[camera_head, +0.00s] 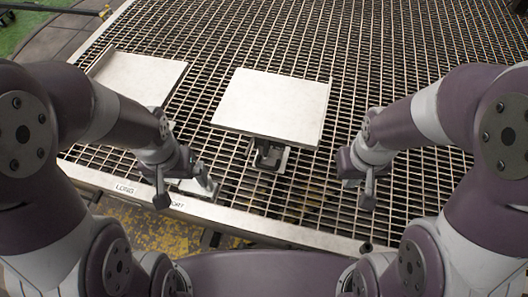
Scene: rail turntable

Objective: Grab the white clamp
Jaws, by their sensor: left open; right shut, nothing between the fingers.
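A pale grey-white clamp-like piece (205,186) sits on the grating near its front edge, beside my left gripper (178,190) and partly hidden by it. My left gripper is open and low over the front edge of the grating. I cannot tell whether its fingers touch the piece. My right gripper (368,194) is shut and empty, over the grating at the right, well apart from the piece.
A white plate (271,102) stands mid-grating on a metal bracket (268,156). Another white plate (140,76) lies to its left, behind my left arm. The grating (400,60) is bare to the back and right. Its front rim (262,226) carries labels.

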